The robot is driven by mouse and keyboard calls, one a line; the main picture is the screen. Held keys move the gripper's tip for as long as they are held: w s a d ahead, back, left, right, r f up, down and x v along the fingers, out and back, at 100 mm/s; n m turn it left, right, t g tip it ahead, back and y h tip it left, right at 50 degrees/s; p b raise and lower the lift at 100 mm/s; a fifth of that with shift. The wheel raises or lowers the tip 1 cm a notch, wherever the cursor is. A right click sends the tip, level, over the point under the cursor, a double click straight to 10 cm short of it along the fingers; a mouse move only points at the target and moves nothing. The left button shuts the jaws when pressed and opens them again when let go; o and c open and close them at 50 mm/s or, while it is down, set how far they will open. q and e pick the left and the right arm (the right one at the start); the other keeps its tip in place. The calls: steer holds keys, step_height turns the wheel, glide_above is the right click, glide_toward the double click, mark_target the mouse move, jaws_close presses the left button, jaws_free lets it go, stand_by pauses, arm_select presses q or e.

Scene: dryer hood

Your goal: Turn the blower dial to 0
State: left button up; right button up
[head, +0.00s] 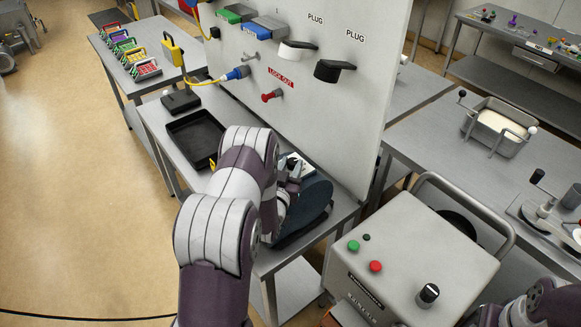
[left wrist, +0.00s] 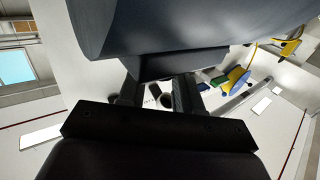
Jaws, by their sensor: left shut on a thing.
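A dark blue-grey rounded body (head: 312,208), which looks like the dryer hood, sits at the front end of the bench by the white panel. My left gripper (head: 291,184) is at its near left side, mostly hidden by my left arm. In the left wrist view the body (left wrist: 190,28) fills the top, with a dark block (left wrist: 180,64) under it. My left gripper (left wrist: 158,93) is shut on this dark block, one finger at each side. I cannot tell whether the block is the blower dial, and no 0 mark shows. My right gripper is out of view.
The white panel (head: 330,110) with plugs and switches rises behind the hood. A black tray (head: 196,138) lies on the bench to the left.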

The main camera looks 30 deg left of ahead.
arm_select(q)
steer(key=shift+w+d+f+n+g+y+b, duration=0.1)
steer(key=shift+n+g+y+b, duration=0.05)
steer(key=shift+n+y+b, duration=0.35)
steer(key=shift+s+d+f+n+g+y+b, duration=0.1)
steer(key=shift+n+g+y+b, duration=0.15)
steer(key=shift+y, duration=0.3)
steer(key=shift+w+d+n+g+y+b, duration=0.1)
steer(key=shift+n+y+b, duration=0.3)
steer(key=shift+y, duration=0.15)
steer(key=n+g+y+b, duration=0.4)
steer(key=g+y+b, duration=0.1)
steer(key=w+d+n+g+y+b, duration=0.1)
steer(key=n+g+y+b, duration=0.1)
steer(key=n+y, duration=0.1)
steer(key=n+g+y+b, duration=0.1)
steer(key=g, duration=0.1)
steer(key=n+g+b, duration=0.1)
steer(key=g, duration=0.1)
steer(key=n+g+y+b, duration=0.1)
steer(key=n+g, duration=0.1)
steer(key=shift+w+d+y+b, duration=0.15)
steer(key=shift+w+y+b, duration=0.15)
steer(key=shift+w+b, duration=0.1)
steer(key=shift+w+r+n+g+b, duration=0.15)
steer(key=shift+n+g+b, duration=0.95)
steer(key=shift+g, duration=0.9)
steer(key=shift+n, duration=0.25)
steer(key=shift+r, duration=0.15)
